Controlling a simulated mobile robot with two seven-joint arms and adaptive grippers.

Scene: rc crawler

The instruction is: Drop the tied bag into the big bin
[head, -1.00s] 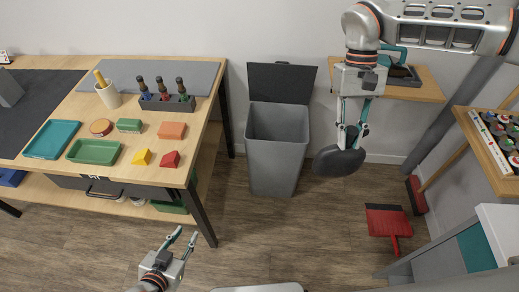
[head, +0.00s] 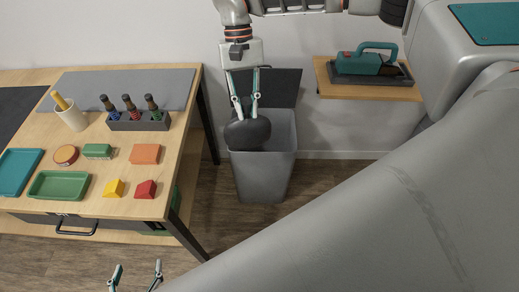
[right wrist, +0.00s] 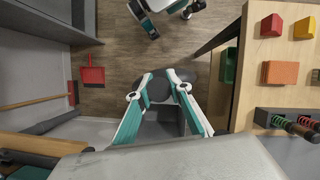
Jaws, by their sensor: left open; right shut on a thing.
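The tied bag (head: 247,134) is dark and rounded. My right gripper (head: 244,112) is shut on its top and holds it hanging. In the head view the bag overlaps the left part of the grey big bin's (head: 264,178) opening. The bin's dark lid (head: 283,84) stands open at the back. In the right wrist view the bag (right wrist: 176,84) shows between my fingers, and part of the bin (right wrist: 160,130) shows beside it. How high the bag is above the rim is hard to tell. My left gripper (head: 137,276) is open and empty, low in front of the workbench.
The workbench (head: 115,205) with trays, blocks and a bottle rack stands left of the bin. A shelf (head: 385,93) with a teal power tool (head: 368,60) is on the wall at right. A red dustpan (right wrist: 93,75) lies on the floor.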

